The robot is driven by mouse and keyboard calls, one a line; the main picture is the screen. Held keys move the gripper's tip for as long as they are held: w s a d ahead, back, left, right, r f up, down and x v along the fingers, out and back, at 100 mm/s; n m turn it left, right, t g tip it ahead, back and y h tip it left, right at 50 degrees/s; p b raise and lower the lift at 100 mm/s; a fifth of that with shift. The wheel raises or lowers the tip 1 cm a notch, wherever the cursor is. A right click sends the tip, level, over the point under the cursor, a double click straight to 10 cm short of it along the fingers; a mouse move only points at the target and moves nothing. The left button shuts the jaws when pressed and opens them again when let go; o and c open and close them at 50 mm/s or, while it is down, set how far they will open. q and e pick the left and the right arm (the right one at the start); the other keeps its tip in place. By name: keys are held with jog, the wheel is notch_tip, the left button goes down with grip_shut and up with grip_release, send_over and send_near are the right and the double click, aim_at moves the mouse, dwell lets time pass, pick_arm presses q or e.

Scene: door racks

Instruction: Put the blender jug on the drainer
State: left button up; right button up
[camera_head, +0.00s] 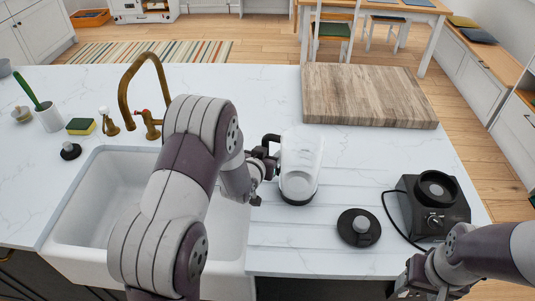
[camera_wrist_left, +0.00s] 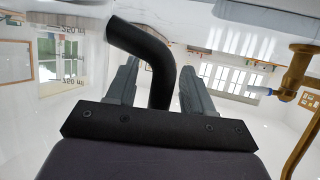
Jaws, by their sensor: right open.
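The blender jug (camera_head: 300,165), clear with a dark base ring and a black handle, is upright at the far end of the grooved drainer (camera_head: 290,234), right of the sink. It looks to be standing there, but I cannot tell for sure that its base touches. My left gripper (camera_head: 268,160) is at the handle side of the jug. In the left wrist view the black handle (camera_wrist_left: 158,65) lies between the two fingers (camera_wrist_left: 158,78), with a gap on each side, so the gripper looks open around it. My right gripper (camera_head: 408,284) is open and empty at the counter's front edge.
A black lid (camera_head: 359,227) and the blender base (camera_head: 434,206) with its cord are to the right. A wooden board (camera_head: 368,95) lies behind the jug. The white sink (camera_head: 108,190) and brass tap (camera_head: 150,118) are to the left. A sponge (camera_head: 80,126) lies beyond the sink.

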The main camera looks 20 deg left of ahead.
pick_arm(q)
jog(key=b+v, duration=0.1)
jog(key=v, duration=1.1)
jog(key=s+d+f+g, duration=0.1)
jog(key=s+d+g, duration=0.1)
jog(key=s+g, duration=0.4)
jog(key=s+d+f+g, duration=0.1)
jog(key=s+d+g, duration=0.1)
jog(key=s+g, duration=0.4)
jog(key=s, duration=0.4)
jog(key=shift+s+f, duration=0.2)
jog(key=shift+d, duration=0.1)
